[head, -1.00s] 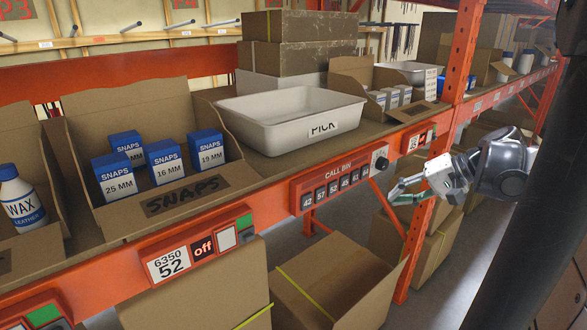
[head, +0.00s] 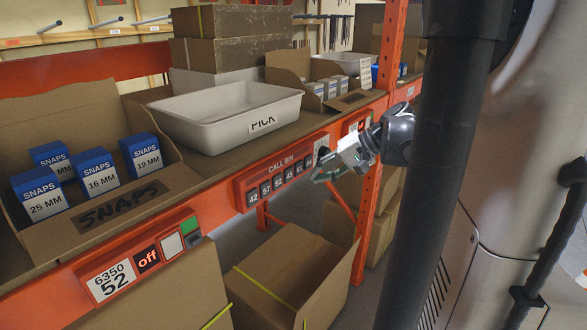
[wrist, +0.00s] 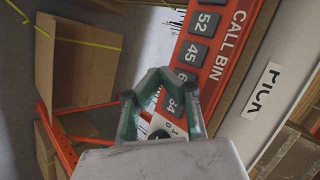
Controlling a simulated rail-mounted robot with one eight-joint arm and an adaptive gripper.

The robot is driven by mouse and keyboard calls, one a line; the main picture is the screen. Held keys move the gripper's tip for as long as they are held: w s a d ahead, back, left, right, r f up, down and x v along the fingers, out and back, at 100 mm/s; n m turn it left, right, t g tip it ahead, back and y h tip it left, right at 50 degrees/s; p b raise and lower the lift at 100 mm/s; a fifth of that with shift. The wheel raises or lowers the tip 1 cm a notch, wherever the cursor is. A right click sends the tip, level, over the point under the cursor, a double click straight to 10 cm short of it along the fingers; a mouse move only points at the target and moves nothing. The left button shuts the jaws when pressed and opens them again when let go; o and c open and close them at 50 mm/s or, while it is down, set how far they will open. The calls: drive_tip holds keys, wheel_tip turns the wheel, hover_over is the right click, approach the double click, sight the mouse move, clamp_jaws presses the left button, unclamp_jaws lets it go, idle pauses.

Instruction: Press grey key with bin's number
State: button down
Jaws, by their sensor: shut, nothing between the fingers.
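The orange CALL BIN panel (head: 282,176) on the shelf's front edge has a row of dark grey numbered keys. Key 52 (head: 278,182) is third from the left; in the wrist view key 52 (wrist: 208,21) lies near the top, then key 45 (wrist: 196,52). The open cardboard SNAPS bin (head: 180,185) holds blue-and-white boxes; the label (head: 112,281) below it reads 6350 52. My gripper (head: 317,180) is shut and empty, in front of the panel's right end. In the wrist view its green fingers (wrist: 158,75) partly hide the lower keys. Contact cannot be told.
A white PICK tray (head: 230,130) stands on the shelf above the panel. An orange upright (head: 368,195) stands right of the panel. An open cardboard box (head: 265,290) sits below.

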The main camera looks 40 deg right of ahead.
sight(297, 176)
drive_tip(key=shift+w+a, duration=0.15)
drive_tip(key=shift+w, duration=0.4)
drive_tip(key=shift+w+a, duration=0.15)
drive_tip(key=shift+w, duration=0.35)
drive_tip(key=shift+w, duration=0.1)
idle(0.7)
drive_tip(key=shift+w, duration=0.3)
drive_tip(key=shift+w+a+b, duration=0.15)
drive_tip(key=shift+w+b, duration=0.15)
drive_tip(key=shift+w, duration=0.1)
idle(0.7)
drive_tip(key=shift+s, duration=0.1)
idle(0.3)
drive_tip(key=shift+s, duration=0.7)
drive_tip(key=shift+s+d, duration=0.15)
drive_tip(key=shift+d, duration=0.05)
drive_tip(key=s, duration=0.2)
drive_tip(key=s+d, duration=0.1)
drive_tip(key=s, duration=0.1)
drive_tip(key=shift+s, duration=0.3)
